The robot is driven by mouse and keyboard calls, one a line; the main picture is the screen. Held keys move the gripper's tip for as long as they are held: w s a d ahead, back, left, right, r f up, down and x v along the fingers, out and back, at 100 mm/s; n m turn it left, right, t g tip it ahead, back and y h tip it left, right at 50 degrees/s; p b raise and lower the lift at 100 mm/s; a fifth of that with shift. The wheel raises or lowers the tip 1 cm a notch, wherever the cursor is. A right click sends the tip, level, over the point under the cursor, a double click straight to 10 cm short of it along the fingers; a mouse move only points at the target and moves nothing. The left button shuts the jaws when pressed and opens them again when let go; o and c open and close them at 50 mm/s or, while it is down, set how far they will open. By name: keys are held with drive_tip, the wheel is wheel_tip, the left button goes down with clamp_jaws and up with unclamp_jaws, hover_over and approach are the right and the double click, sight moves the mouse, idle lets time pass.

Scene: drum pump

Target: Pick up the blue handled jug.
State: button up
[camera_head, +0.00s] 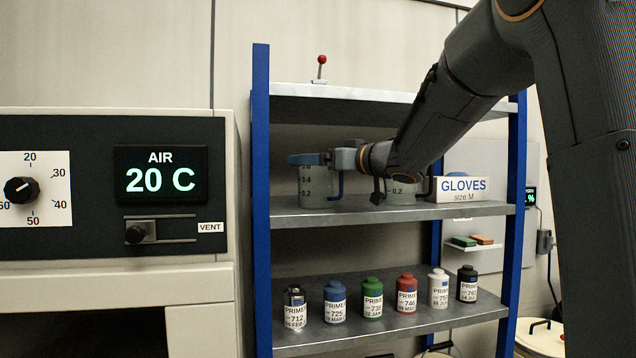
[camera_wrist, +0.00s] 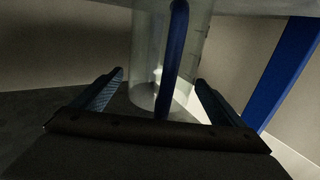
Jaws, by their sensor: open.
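The blue handled jug (camera_head: 313,185) stands on the middle shelf in the head view. It is a clear, graduated vessel with a blue rim and a blue handle on its right side. In the wrist view the blue handle (camera_wrist: 177,60) runs upright between my fingers, with the clear jug body (camera_wrist: 146,75) behind it. My gripper (camera_wrist: 165,95) is open, one finger to each side of the handle, and I see no contact. In the head view my gripper (camera_head: 340,160) is at the jug's handle side, partly hiding the handle's top.
A second clear jug (camera_head: 401,191) stands to the right, partly hidden by my arm. A gloves box (camera_head: 460,189) is beside it. Several primer bottles (camera_head: 372,298) stand on the shelf below. A blue post (camera_head: 261,200) is left of the jug.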

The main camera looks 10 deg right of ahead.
drive_tip(key=c, duration=1.5)
drive_tip(key=shift+o, duration=0.2)
drive_tip(key=shift+r, duration=0.1)
